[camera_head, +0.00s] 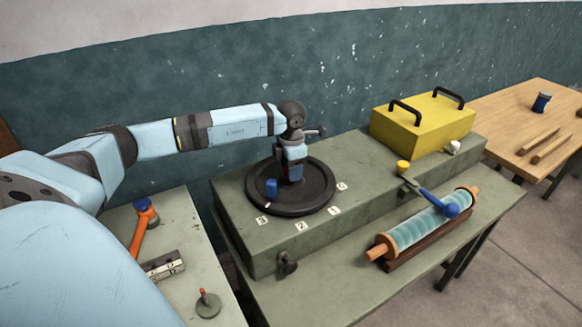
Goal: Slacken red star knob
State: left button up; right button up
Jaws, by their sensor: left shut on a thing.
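My left arm comes in from the left and its gripper (292,177) points down at the middle of the round dark dial (262,208). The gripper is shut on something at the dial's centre. A short blue peg (271,188) stands on the dial, left of the gripper. Number tags 3 (262,221), 2 (301,226) and 1 (334,210) lie along the dial's near side. My right gripper is not in view.
The dial sits on a long green housing (370,175) with a black knob (287,262) on its front. A yellow box (425,125) stands at the back. A blue-ended lever (432,198) and a glass roller (425,225) lie right. An orange-handled tool (138,237) is left.

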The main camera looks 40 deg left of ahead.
pick_arm(q)
jog(key=shift+n, duration=0.5)
jog(key=o, duration=0.9)
jog(key=shift+r, duration=0.1)
notch_tip(320, 180, up, 14)
jog(key=shift+f, duration=0.15)
dwell(0.3)
